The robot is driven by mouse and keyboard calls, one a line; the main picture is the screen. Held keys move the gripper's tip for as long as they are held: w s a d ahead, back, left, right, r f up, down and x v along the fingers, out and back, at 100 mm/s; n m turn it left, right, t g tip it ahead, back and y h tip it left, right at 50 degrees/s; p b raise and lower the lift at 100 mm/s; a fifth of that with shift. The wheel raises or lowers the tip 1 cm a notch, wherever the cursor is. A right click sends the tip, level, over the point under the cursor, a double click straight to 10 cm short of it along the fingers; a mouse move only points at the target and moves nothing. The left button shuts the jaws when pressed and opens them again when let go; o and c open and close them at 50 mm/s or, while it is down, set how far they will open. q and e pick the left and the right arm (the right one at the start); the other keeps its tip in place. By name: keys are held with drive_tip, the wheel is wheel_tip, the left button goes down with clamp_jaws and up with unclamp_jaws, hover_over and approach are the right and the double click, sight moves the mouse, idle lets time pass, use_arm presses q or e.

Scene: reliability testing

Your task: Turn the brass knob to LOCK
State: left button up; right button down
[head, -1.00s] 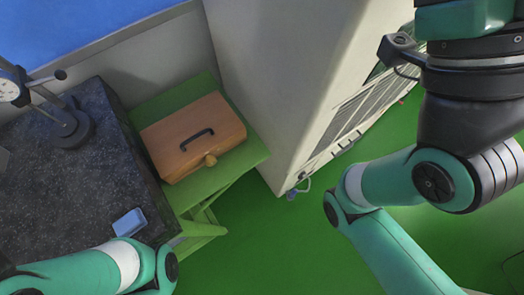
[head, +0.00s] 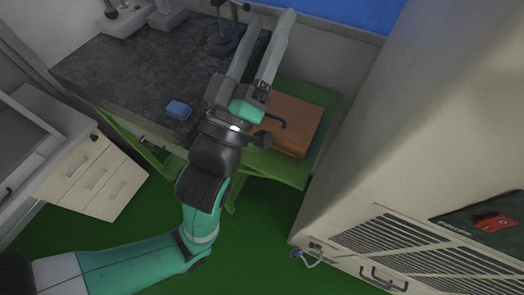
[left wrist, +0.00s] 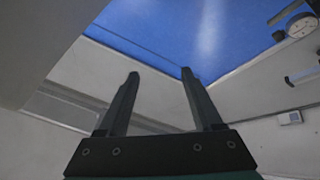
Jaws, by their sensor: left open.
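The wooden box (head: 300,122) with a dark handle sits on a green stand (head: 326,116), right of the dark stone slab. The brass knob on its front is hidden behind my left arm in the head view. My left gripper (head: 272,18) is open and empty, its long fingers reaching over and past the box toward the back wall. The left wrist view shows the two fingers (left wrist: 160,74) apart against the wall and blue area, with neither box nor knob in sight. My right gripper is not in view.
A dark stone slab (head: 120,70) with a blue block (head: 179,110) and a gauge stand (head: 224,38) lies left. A tall pale cabinet (head: 400,130) with vents and a red part (head: 493,222) stands close on the right. White drawers (head: 95,180) are lower left.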

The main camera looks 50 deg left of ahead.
use_arm(q)
drive_tip(key=s+f+m+g+h+b, duration=0.1)
drive_tip(key=s+f+g+b, duration=0.15)
drive_tip(key=f, duration=0.95)
drive_tip(key=s+f+m+g+b, duration=0.1)
drive_tip(key=s+f+m+b, duration=0.15)
drive_tip(key=f, duration=1.05)
drive_tip(key=s+f+m+g+h+b, duration=0.15)
drive_tip(key=s+f, duration=0.25)
drive_tip(key=f, duration=0.8)
drive_tip(key=shift+n+g+y, duration=0.25)
drive_tip(key=shift+n+g, duration=0.05)
drive_tip(key=p+x, duration=0.1)
drive_tip(key=x, duration=0.9)
drive_tip(key=shift+f, duration=0.1)
drive_tip(key=shift+w+a, duration=0.25)
drive_tip(key=shift+w, duration=0.35)
clamp_jaws()
